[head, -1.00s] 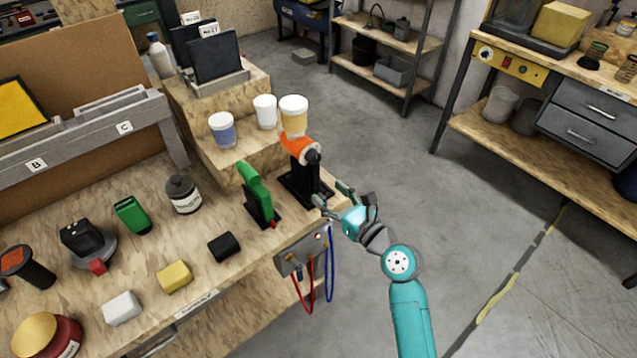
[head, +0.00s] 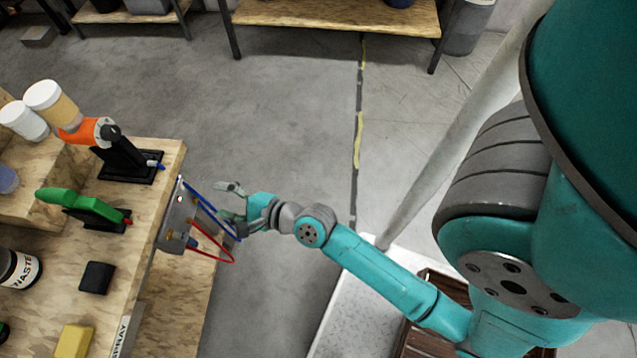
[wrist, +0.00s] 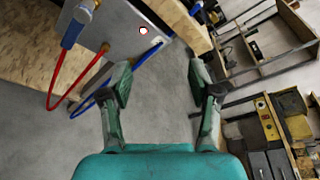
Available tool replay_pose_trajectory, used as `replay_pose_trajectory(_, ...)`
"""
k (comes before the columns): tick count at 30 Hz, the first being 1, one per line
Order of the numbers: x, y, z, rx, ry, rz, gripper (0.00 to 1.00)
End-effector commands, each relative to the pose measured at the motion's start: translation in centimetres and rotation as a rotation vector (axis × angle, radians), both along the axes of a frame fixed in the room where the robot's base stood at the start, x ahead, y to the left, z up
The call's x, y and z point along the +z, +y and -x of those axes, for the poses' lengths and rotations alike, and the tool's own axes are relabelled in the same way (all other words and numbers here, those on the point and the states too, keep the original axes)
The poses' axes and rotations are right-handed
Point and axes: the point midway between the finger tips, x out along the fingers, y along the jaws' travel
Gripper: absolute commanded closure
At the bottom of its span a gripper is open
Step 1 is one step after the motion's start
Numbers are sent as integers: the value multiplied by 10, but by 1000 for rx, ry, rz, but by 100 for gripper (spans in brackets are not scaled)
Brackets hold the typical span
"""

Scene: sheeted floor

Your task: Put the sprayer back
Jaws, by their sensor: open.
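An orange sprayer (head: 88,131) sits on a black stand (head: 125,162) near the bench corner in the head view. A white-lidded amber cup (head: 52,102) appears joined to its top. A green sprayer (head: 85,203) rests on another black stand nearer me. My gripper (head: 231,202) is open and empty, off the bench edge beside the hose panel and apart from both sprayers. In the wrist view, my open fingers (wrist: 161,85) have only floor between them, with a blue hose close to the left finger.
A metal panel (head: 173,217) on the bench side carries red hoses (head: 222,258) and blue hoses (head: 208,205) close to my gripper. A black block (head: 97,278) and a yellow block (head: 73,341) lie on the bench. Open floor (head: 280,110) lies right of the bench.

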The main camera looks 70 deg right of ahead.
Motion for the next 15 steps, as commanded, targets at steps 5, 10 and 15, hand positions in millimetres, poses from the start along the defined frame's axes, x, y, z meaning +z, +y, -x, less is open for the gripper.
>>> replay_pose_trajectory(5,-18,4,72,27,33,441,38)
replay_pose_trajectory(10,-18,6,135,93,52,874,38)
replay_pose_trajectory(15,-4,8,194,197,53,1311,38)
